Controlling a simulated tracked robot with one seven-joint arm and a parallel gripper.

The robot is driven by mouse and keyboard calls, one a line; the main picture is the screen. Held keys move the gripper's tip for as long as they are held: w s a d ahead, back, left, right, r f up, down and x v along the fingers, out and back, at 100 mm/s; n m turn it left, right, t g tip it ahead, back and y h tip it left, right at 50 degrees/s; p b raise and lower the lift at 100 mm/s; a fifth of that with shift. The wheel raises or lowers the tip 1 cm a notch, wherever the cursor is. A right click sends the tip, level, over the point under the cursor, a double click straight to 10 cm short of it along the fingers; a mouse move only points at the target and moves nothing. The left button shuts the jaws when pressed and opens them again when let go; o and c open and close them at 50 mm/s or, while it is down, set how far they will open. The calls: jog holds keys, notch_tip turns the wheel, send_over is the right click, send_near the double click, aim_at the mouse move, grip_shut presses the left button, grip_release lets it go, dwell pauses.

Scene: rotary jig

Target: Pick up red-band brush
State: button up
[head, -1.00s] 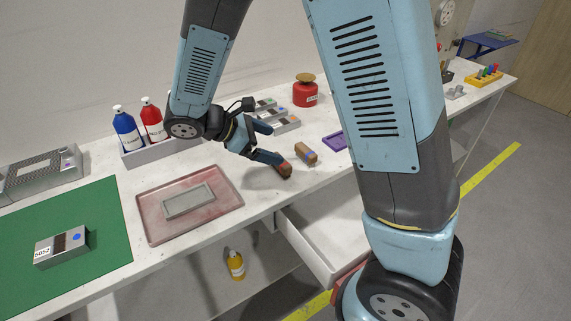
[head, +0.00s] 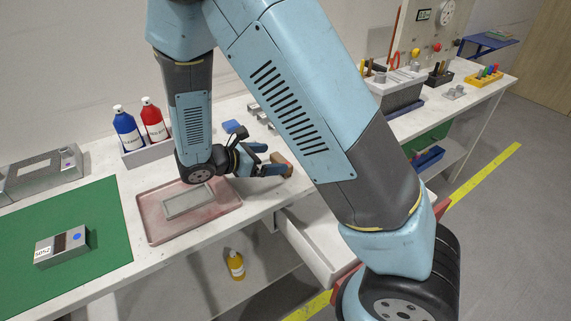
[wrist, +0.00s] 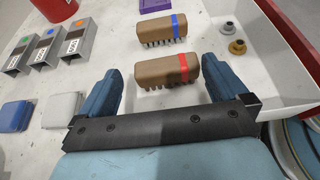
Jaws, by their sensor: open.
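The red-band brush (wrist: 158,72) is a brown block with bristles below and a red band near its right end. In the wrist view it lies on the white table just ahead of my gripper (wrist: 162,90), centred between the two blue fingers. The fingers are open and do not appear to touch it. A similar brush with a blue band (wrist: 162,28) lies just behind it. In the head view my gripper (head: 277,159) is low over the table, and a brown brush block (head: 281,164) shows at its fingertips, partly hidden by them.
Grey blocks with coloured dots (wrist: 47,46), a blue pad (wrist: 15,116) and a light grey pad (wrist: 62,110) lie to the left in the wrist view. An open drawer (wrist: 232,38) holding two small round parts is at right. A red tray (head: 150,212) is left of my gripper in the head view.

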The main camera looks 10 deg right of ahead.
aim_at(279, 159)
jog(key=shift+s+f+x, duration=0.1)
jog(key=shift+f+x, duration=0.05)
jog(key=shift+x, duration=1.4)
jog(key=shift+s+f+x, duration=0.15)
jog(key=shift+x, duration=1.4)
jog(key=c, duration=0.6)
